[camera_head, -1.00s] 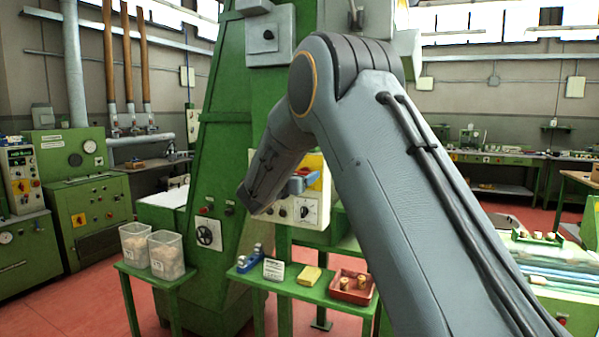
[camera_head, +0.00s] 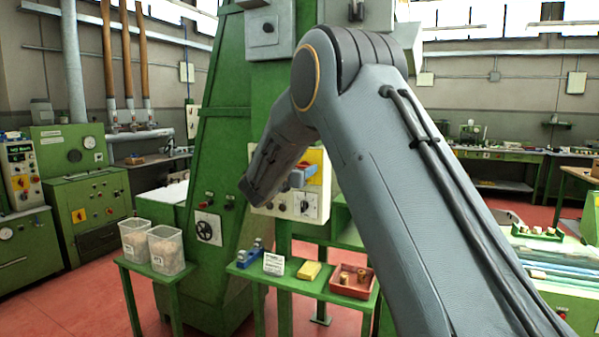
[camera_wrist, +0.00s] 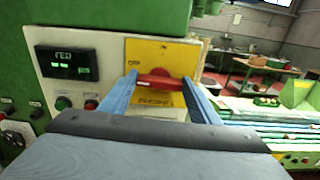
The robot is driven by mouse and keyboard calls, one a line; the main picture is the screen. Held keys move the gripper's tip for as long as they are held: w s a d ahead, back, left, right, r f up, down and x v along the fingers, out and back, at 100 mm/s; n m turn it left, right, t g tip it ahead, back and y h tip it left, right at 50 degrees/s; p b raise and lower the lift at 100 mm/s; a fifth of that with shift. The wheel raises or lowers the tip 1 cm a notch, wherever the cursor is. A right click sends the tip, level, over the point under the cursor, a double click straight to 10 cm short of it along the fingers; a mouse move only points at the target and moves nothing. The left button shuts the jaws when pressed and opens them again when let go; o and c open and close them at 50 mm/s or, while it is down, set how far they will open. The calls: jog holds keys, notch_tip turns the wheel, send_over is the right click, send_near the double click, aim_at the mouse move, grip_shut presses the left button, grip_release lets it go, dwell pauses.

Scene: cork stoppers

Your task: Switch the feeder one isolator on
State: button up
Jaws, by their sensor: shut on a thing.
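The isolator is a red handle (camera_wrist: 160,82) on a yellow plate (camera_wrist: 145,53) at the right of a pale panel. In the wrist view the handle lies about level across the plate, with "OFF" printed at the upper left; the lower lettering is unclear. My gripper (camera_wrist: 162,84) has its two blue fingers at either end of the handle and is shut on it. In the head view the yellow plate (camera_head: 321,161) shows behind my blue-fingered gripper (camera_head: 301,176), and my arm hides part of the panel.
The panel also bears a dark display (camera_wrist: 68,62) and a green button (camera_wrist: 63,103). Below, a green bench holds a red tray (camera_head: 352,283) of corks, a yellow block (camera_head: 310,271) and a white card (camera_head: 273,264). Clear bins (camera_head: 166,250) stand to the left.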

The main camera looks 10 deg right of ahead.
jog(key=shift+f+b, duration=0.1)
jog(key=shift+b, duration=0.35)
jog(key=m+b, duration=1.7)
jog(key=b, duration=1.8)
jog(key=shift+s+f, duration=0.1)
jog(key=shift+f, duration=0.05)
jog(key=shift+m, duration=0.4)
jog(key=o, duration=1)
jog(key=shift+o, duration=0.2)
jog(key=shift+d, duration=0.1)
